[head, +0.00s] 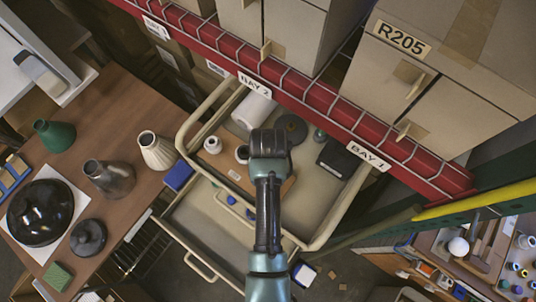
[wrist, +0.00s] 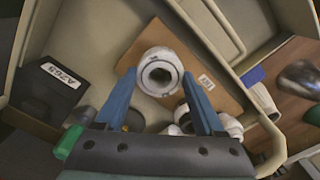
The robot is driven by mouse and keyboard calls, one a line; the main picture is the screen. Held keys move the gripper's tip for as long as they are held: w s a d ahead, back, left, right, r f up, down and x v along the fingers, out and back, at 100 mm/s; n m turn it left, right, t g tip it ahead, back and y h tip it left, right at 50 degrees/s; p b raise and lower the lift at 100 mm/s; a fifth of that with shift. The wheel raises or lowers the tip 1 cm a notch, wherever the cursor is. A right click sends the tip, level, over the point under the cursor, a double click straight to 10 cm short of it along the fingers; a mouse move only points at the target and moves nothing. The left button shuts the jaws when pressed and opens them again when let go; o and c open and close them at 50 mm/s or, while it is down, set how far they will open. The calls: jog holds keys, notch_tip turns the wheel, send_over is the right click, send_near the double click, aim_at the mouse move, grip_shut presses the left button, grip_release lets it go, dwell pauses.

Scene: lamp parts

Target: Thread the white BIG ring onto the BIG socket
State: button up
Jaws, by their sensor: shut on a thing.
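In the wrist view my gripper (wrist: 160,76) has its two blue fingers on either side of a white ring-shaped part (wrist: 160,54), shut on it. A paler grey inner rim and a round opening show inside it. I cannot tell whether this is the ring alone or the ring around a socket. It appears over the brown board (wrist: 120,68); its height is unclear. More white parts (wrist: 183,112) lie near the right finger, partly hidden. In the head view my gripper (head: 268,150) covers the held part. A white part with a dark opening (head: 242,153) and another white part (head: 213,144) stand to its left.
The cart tray rim (head: 335,215) surrounds the board. The red shelf beam (head: 300,82) runs behind. A table with vases (head: 110,178) is at left.

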jog(key=shift+f, duration=0.45)
dwell(0.8)
jog(key=o, duration=0.7)
jog(key=shift+c, duration=0.2)
jog(key=shift+s, duration=0.1)
jog(key=c, duration=0.9)
jog(key=shift+s+f, duration=0.15)
jog(key=shift+f, duration=0.1)
jog(key=m+p, duration=0.2)
jog(key=m, duration=0.3)
jog(key=shift+f+m, duration=0.1)
jog(key=shift+m, duration=0.9)
